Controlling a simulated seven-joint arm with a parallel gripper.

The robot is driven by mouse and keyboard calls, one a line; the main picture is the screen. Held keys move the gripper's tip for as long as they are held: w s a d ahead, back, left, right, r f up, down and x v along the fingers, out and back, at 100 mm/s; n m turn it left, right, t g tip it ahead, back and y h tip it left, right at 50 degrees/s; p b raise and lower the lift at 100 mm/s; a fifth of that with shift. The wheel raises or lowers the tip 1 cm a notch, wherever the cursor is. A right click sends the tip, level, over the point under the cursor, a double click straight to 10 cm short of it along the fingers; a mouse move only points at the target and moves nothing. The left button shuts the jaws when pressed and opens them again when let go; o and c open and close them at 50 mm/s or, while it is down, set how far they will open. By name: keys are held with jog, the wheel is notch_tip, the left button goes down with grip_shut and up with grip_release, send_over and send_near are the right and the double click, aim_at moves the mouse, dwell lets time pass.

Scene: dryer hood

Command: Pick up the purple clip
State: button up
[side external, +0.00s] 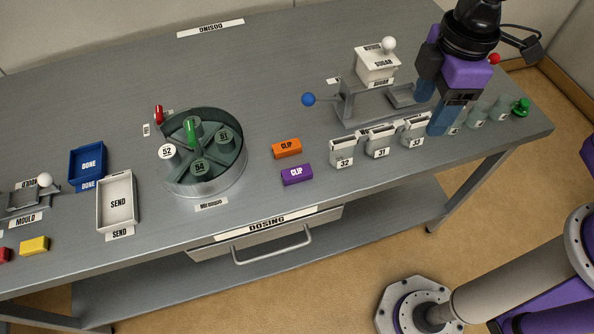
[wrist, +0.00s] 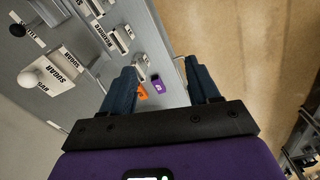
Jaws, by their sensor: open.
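The purple clip (side external: 296,175) lies flat on the grey table, just in front of the orange clip (side external: 287,148), with a gap between them. In the wrist view the purple clip (wrist: 158,87) shows far off between my fingers, beside the orange clip (wrist: 141,92), which is partly hidden by a finger. My gripper (side external: 437,108) is at the right part of the table, well to the right of the purple clip, near the row of small containers. Its two blue fingers (wrist: 163,80) are spread apart with nothing between them.
White boxes numbered 32, 31 and 33 (side external: 378,146) stand between the clips and my gripper. The sugar dispenser (side external: 378,65) with a blue-knobbed lever is behind them. A round carousel (side external: 203,190) stands left of the clips. The table's front edge is close to the purple clip.

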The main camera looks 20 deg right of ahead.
jog(key=w+a+f+n, duration=0.1)
jog(key=w+a+f, duration=0.25)
jog(key=a, duration=0.55)
jog(key=w+a+f+n, duration=0.2)
jog(key=w+a, duration=0.3)
jog(key=a, duration=0.4)
send_over(295, 172)
jog(key=f, duration=1.1)
jog(key=shift+s+d+f, duration=0.15)
jog(key=shift+s+f, duration=0.1)
jog(key=shift+w+f, duration=0.2)
jog(key=shift+f, duration=2.65)
jog(key=c, duration=1.1)
